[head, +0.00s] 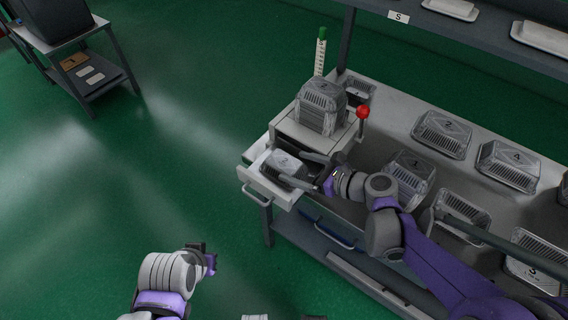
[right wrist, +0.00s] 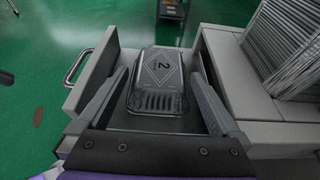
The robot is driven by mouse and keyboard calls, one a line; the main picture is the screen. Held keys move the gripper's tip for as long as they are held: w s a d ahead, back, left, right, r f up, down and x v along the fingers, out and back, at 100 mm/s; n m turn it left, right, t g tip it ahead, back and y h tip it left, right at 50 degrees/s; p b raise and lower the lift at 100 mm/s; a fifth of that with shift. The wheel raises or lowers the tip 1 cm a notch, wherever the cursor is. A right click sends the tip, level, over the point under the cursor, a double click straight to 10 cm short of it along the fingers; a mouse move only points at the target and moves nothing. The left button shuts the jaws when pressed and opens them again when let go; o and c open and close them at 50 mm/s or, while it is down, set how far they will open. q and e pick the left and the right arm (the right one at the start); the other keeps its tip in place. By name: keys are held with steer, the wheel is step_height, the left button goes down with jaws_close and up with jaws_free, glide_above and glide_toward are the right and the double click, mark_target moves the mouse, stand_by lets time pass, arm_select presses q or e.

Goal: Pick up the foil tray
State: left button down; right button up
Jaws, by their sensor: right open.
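A grey foil tray (head: 285,166) marked 2 lies upside down in the pulled-out drawer (head: 254,182). The tray (right wrist: 157,80) also fills the middle of the right wrist view. My right gripper (head: 292,167) is open, with one finger on each side of the tray. In the right wrist view my right gripper (right wrist: 160,74) shows both fingers apart from each other, the tray between them; whether they touch it is not clear. My left gripper (head: 208,257) is low in the head view over the floor, away from the bench; its jaws are too small to judge.
The drawer belongs to a white unit with a larger ribbed foil container (head: 321,106) on top and a red knob (head: 362,112) beside it. Several more foil trays (head: 443,133) stand on the bench (head: 395,112). A shelf (head: 450,32) runs behind.

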mark_target(285, 162)
steer(key=x, duration=0.5)
steer(key=shift+w, duration=0.15)
steer(key=shift+r, duration=0.1)
steer(key=c, duration=1)
